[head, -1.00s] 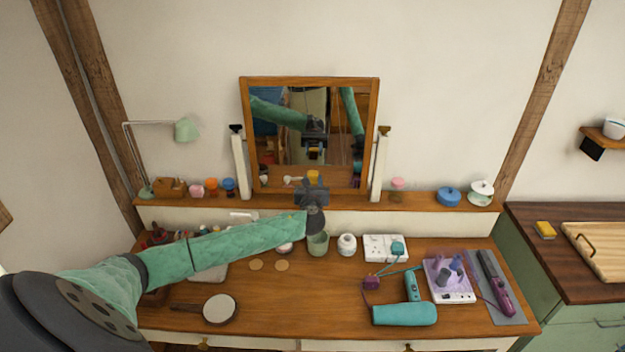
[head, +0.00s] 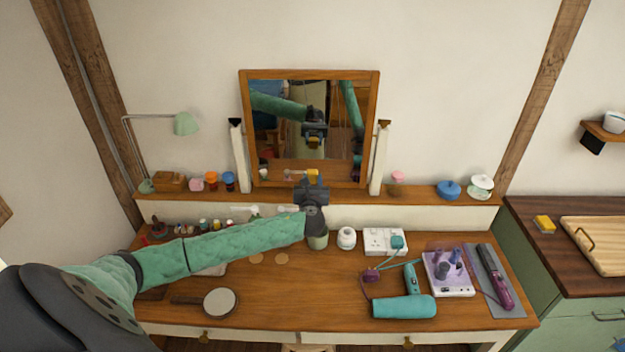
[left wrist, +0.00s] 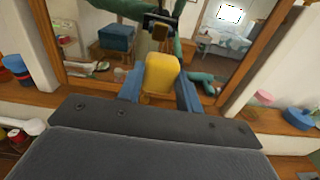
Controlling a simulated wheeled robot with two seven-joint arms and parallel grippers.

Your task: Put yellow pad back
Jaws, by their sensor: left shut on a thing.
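The yellow pad (head: 313,174) is held in my left gripper (head: 312,184), in front of the lower edge of the tilting mirror (head: 262,130). In the left wrist view the pad (left wrist: 161,73) sits upright between the two blue fingers (left wrist: 160,90), which are shut on it. The mirror glass is close behind it and reflects my gripper; whether the pad touches the glass or the ledge, I cannot tell. My right gripper is not directly in view.
The wooden ledge (head: 420,198) carries jars and a blue pot (head: 448,190). Below my gripper stand a green cup (head: 318,240) and a white jar (head: 346,238). A teal hair dryer (head: 404,307) lies front right. Another yellow block (head: 545,223) lies on the right counter.

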